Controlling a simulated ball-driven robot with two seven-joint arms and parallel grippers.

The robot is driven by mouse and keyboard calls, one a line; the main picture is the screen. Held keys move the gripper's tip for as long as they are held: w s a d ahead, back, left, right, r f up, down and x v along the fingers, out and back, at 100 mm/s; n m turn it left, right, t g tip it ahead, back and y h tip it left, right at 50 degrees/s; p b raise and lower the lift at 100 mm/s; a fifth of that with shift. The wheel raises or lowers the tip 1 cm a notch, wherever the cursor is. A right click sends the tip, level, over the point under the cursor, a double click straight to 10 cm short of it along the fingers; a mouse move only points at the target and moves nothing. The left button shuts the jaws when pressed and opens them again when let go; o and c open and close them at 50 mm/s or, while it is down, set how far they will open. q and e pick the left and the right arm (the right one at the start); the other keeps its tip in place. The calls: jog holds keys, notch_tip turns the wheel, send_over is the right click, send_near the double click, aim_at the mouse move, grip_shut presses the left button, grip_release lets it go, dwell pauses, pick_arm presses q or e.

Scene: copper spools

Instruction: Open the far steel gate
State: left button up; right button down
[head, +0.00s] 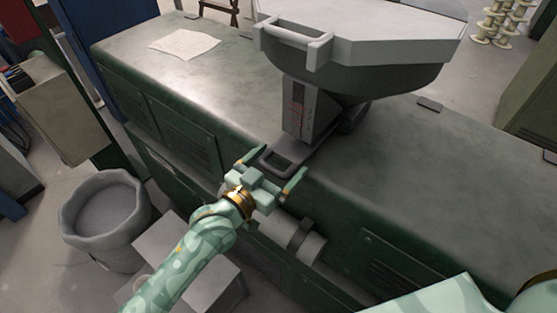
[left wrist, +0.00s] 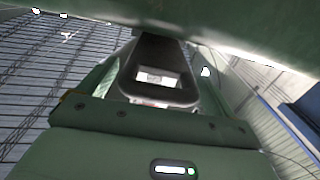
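A flat steel slide with a dark loop handle (head: 277,160) sticks out under the chute (head: 305,108) of a hopper on the green bench; it looks like a gate, but I cannot tell whether it is the far one. My left gripper (head: 282,161) is open at this handle, one finger on each side. In the left wrist view the handle (left wrist: 158,88) lies between the two spread fingers, with gaps beside it. The slide's inner end is hidden under the chute. My right gripper is out of view; only part of my right arm shows at the bottom right.
The grey hopper lid (head: 375,32) with its bar handle overhangs the bench top (head: 420,165). A sheet of paper (head: 185,43) lies at the bench's left end. A grey bin (head: 103,215) stands on the floor at left. Spools (head: 500,22) stand at the far right.

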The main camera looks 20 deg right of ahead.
pick_arm(q)
jog(key=shift+o, duration=0.2)
jog(key=v, duration=1.6)
jog(key=shift+s+a+f, duration=0.1)
jog(key=shift+a, duration=0.05)
jog(key=w+a+f+n+g+y, duration=0.1)
jog(key=a+f+y, duration=0.2)
jog(key=a+f, duration=0.5)
jog(key=w+a+f+n+y+b, duration=0.1)
jog(key=a+f+y, duration=0.3)
jog(key=f, duration=0.8)
jog(key=w+a+f+n+g+y, duration=0.1)
jog(key=a+f+y, duration=0.3)
jog(key=f, duration=0.6)
jog(key=s+a+f+n+g+y, duration=0.1)
jog(key=s+a+f+g+y, duration=0.1)
jog(key=s+a+f, duration=0.8)
jog(key=s+d+f+n+g+b, duration=0.1)
jog(key=s+f, duration=0.3)
jog(key=s, duration=0.4)
jog(key=s+d+f+g, duration=0.1)
jog(key=s+f+g, duration=0.2)
jog(key=s, duration=0.5)
jog(key=s+d+f+n+g+y+b, duration=0.1)
jog(key=s+f+g, duration=0.1)
jog(key=s+f, duration=0.3)
jog(key=s, duration=0.3)
jog(key=shift+n+b, duration=0.3)
